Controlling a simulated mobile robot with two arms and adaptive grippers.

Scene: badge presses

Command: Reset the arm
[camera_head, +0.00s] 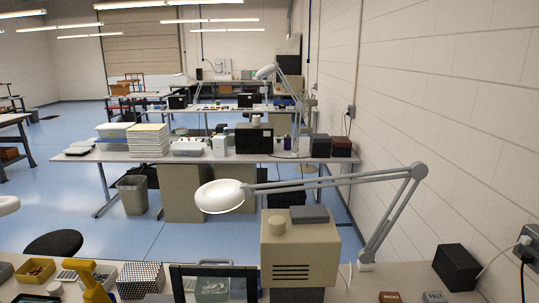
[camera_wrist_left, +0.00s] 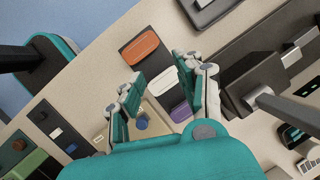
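My left gripper (camera_wrist_left: 158,82) shows in the left wrist view, with its teal fingers spread wide apart and nothing between them. It is above a worktop (camera_wrist_left: 100,60). Below it lie an orange oval piece (camera_wrist_left: 139,47), a white oval piece (camera_wrist_left: 161,84) and a purple oval piece (camera_wrist_left: 181,112) on a dark strip. A blue round piece (camera_wrist_left: 142,122) sits in a cream tray partly hidden by the gripper. Neither gripper shows in the head view, and my right gripper is in neither view.
A black box (camera_head: 456,267) is at right. In the wrist view, dark equipment (camera_wrist_left: 262,85) is close right of the fingers.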

